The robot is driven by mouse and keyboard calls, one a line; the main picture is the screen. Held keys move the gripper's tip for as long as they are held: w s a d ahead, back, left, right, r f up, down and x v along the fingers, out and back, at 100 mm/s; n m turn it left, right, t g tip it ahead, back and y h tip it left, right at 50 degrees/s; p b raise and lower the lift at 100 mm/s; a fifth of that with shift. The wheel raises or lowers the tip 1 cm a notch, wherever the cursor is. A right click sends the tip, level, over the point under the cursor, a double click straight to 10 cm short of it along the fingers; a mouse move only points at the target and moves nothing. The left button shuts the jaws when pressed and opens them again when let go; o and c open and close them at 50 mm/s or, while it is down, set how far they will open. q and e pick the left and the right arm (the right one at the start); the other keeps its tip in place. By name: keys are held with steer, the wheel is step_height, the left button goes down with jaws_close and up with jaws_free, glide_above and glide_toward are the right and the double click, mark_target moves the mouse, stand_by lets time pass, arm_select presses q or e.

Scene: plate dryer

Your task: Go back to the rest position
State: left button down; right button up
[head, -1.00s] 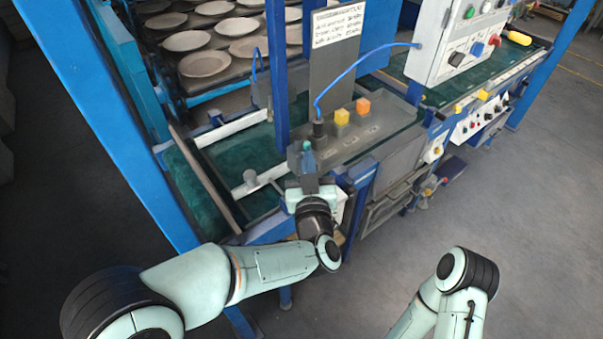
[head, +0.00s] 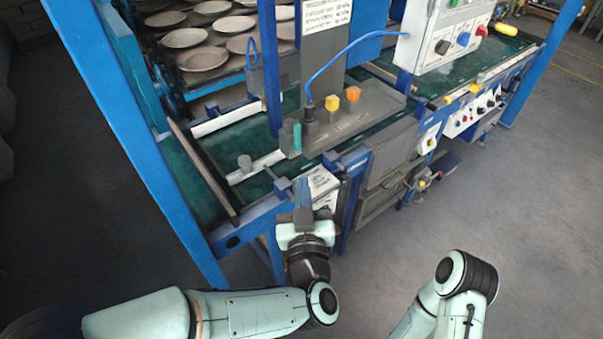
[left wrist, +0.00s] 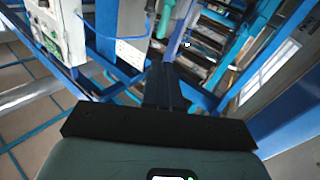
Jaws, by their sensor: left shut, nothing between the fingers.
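My left gripper (head: 303,207) is shut and empty. In the head view it is in front of the blue machine frame, below the grey control box (head: 345,118). The box carries a teal peg-like part (head: 297,136), a yellow cube-like button (head: 332,102) and an orange one (head: 353,93). The left wrist view shows the closed fingers (left wrist: 165,88) pointing toward the blue frame, with nothing between them. My right arm (head: 450,295) shows at the lower right, but its gripper is out of view.
Racks of round plates (head: 203,58) stand behind the blue posts. A white control panel (head: 447,38) hangs at the upper right. The grey floor (head: 530,250) at the right is clear.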

arm_select(q)
steer(key=shift+s+a, duration=0.1)
steer(key=shift+s, duration=0.05)
